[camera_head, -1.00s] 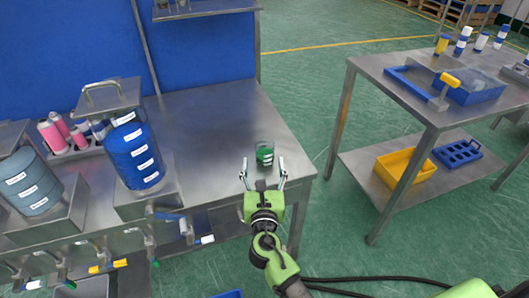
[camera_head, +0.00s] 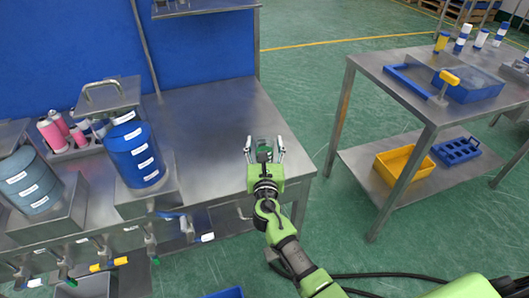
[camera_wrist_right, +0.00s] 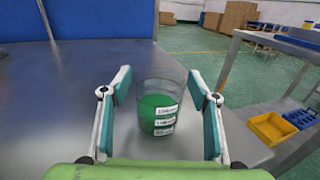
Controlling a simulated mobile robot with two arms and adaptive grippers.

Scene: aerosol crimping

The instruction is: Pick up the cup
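The cup (camera_wrist_right: 160,101) is clear with green contents and white labels on its side. It stands upright on the metal table (camera_head: 222,110) near the right end. In the head view the cup (camera_head: 264,144) is partly hidden by my right gripper. My right gripper (camera_head: 264,145) is open, with its fingers on either side of the cup. The right wrist view shows the right gripper (camera_wrist_right: 163,98) with a gap between each finger and the cup. My left gripper is not in view.
A blue drum (camera_head: 134,155) and a grey-blue drum (camera_head: 28,182) stand left on the table, with pink cans (camera_head: 50,133) behind. A second table (camera_head: 405,85) stands right, with a yellow bin (camera_head: 404,165) on its lower shelf. The table around the cup is clear.

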